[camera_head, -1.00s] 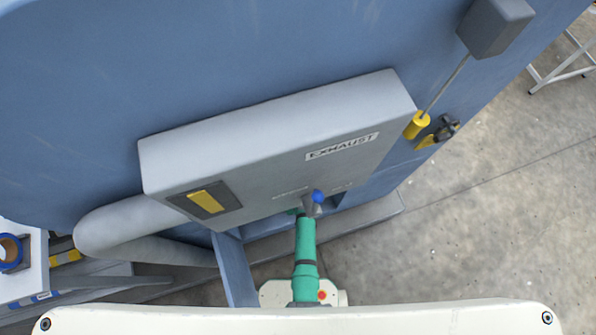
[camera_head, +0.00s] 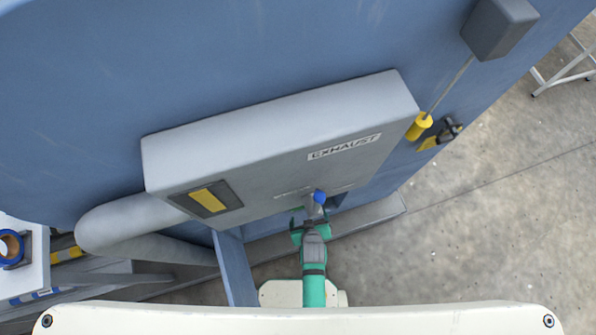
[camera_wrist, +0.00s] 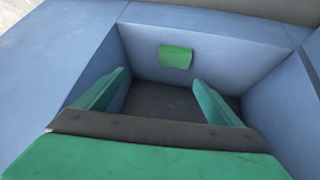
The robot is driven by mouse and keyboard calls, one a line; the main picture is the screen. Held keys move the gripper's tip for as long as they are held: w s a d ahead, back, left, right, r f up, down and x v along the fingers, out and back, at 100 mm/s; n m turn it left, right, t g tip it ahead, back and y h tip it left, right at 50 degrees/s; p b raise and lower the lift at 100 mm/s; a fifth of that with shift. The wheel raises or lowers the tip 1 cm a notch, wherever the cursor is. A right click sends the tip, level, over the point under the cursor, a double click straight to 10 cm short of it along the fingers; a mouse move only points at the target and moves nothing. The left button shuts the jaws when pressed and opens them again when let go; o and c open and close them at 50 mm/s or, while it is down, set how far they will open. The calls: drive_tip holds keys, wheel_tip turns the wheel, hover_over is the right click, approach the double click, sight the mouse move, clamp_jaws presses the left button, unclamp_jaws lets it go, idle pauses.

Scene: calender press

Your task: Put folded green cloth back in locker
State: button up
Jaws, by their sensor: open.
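In the wrist view, a small flat green rectangle (camera_wrist: 175,57) shows against the far wall of a blue open compartment (camera_wrist: 235,62) with a dark floor. I cannot tell whether it is the folded cloth or a marking on the wall. My gripper (camera_wrist: 160,78) is open and empty, its two green fingers reaching into the compartment, apart from the green rectangle. In the head view, my green and grey arm ends just below the grey exhaust box (camera_head: 275,150); the fingertips are partly hidden there. No other folded green cloth is recognisable.
A blue-knobbed lever (camera_head: 319,197) sits beside my gripper under the box. A grey pipe (camera_head: 130,222) and a blue post (camera_head: 234,270) stand to the left. A yellow pull handle (camera_head: 420,126) hangs at right.

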drive_tip(key=s+a+r+m+t, duration=0.1)
drive_tip(key=s+r, duration=0.3)
drive_tip(key=r, duration=0.8)
drive_tip(key=s+a+r+t, duration=0.1)
drive_tip(key=s+r+t, duration=0.3)
drive_tip(key=r, duration=0.8)
drive_tip(key=s+a+r+m+t, duration=0.1)
drive_tip(key=s+a+r+t, duration=0.1)
drive_tip(key=r, duration=1)
drive_tip(key=shift+s+r+m+t, duration=0.35)
drive_tip(key=shift+s+t, duration=0.35)
drive_tip(key=shift+s, duration=0.45)
drive_tip(key=shift+a, duration=0.1)
drive_tip(key=shift+c, duration=0.7)
